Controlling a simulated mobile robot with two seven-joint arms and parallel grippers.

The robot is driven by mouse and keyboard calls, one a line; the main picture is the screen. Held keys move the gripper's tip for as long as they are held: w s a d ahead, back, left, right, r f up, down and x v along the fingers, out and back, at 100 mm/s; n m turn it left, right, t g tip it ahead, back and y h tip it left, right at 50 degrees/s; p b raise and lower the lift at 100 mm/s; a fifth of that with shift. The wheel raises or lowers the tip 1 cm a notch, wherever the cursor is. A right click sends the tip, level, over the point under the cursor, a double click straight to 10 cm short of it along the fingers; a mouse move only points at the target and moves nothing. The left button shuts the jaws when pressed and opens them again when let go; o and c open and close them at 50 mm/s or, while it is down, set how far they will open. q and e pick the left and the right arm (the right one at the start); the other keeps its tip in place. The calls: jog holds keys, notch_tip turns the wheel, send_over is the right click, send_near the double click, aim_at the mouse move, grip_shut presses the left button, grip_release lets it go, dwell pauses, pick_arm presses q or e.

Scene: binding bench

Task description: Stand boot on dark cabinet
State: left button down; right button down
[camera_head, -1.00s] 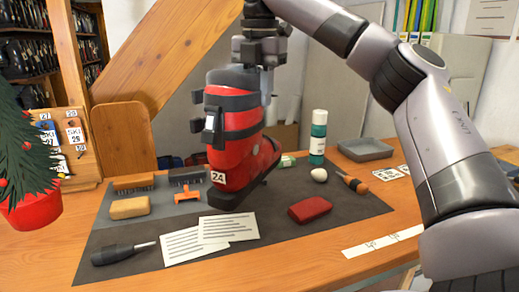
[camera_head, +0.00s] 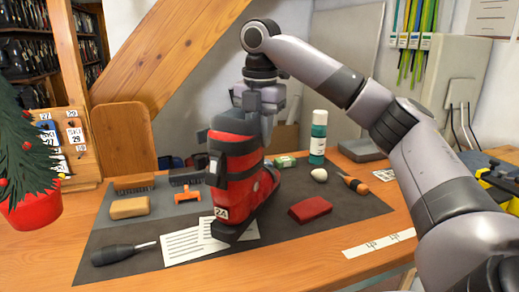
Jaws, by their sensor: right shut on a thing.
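My left gripper is not in view. I cannot make out a dark cabinet in this view.
A potted small tree (camera_head: 32,205) stands at the left. A grey cabinet (camera_head: 447,72) stands at the back right.

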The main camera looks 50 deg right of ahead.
jog(key=shift+f, duration=1.8)
jog(key=c, duration=1)
grip_release()
jog(key=shift+f, duration=0.1)
jog(key=shift+o, duration=0.2)
jog(key=shift+s+a+r, duration=0.1)
jog(key=shift+s+r, duration=0.05)
jog(key=shift+r, duration=1.85)
jog(key=shift+s+a+r, duration=0.15)
jog(key=shift+r, duration=1.85)
jog(key=shift+s+a+r, duration=0.1)
jog(key=shift+s+r, duration=0.05)
jog(key=shift+r, duration=1.85)
